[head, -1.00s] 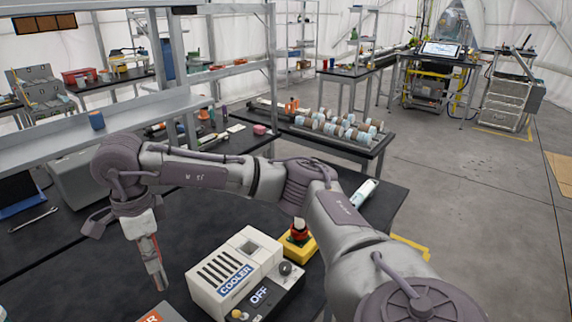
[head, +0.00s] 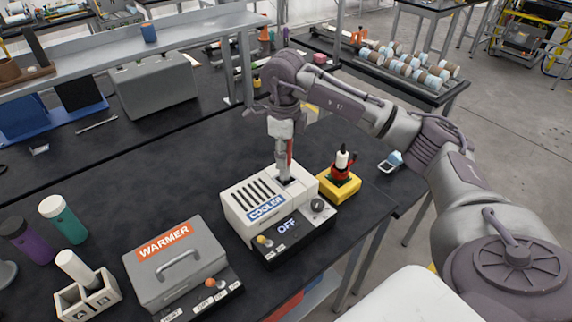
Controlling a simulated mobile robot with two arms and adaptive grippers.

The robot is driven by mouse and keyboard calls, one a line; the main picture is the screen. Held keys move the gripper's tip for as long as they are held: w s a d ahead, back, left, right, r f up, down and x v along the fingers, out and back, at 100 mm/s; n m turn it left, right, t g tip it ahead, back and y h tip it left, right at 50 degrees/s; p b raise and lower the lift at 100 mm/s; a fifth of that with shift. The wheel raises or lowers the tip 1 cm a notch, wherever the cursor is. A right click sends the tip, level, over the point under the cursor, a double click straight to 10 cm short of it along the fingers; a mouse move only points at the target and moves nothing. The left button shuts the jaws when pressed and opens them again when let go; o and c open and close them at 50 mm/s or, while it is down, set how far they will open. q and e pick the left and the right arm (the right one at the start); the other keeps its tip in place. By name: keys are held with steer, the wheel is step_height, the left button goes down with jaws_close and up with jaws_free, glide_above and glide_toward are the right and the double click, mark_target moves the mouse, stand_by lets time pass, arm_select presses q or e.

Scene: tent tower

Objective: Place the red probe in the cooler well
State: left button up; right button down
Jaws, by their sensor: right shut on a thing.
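The white cooler (head: 243,212) stands on the black bench, with slots in its top and a display reading OFF on its front panel. Its square dark well (head: 291,181) is at the right of the top. My right gripper (head: 286,172) points down over the well, shut on the red probe (head: 289,152). A thin red strip of the probe shows beside the fingers. The fingertips hide its lower end, so I cannot tell how deep it sits in the well. My left gripper is out of view.
A yellow base (head: 339,185) with a red and black device stands close right of the cooler. The grey warmer (head: 177,262) is to its left. A white A/B holder (head: 87,296) and purple and teal cylinders (head: 63,220) stand farther left. The bench behind the cooler is clear.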

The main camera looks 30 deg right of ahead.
step_height(320, 180, down, 4)
steer(key=shift+r+p, duration=0.1)
steer(key=shift+p, duration=0.45)
steer(key=shift+f+b, duration=0.25)
steer(key=shift+b, duration=0.05)
steer(key=c, duration=0.8)
jaws_free()
steer(key=shift+r, duration=0.2)
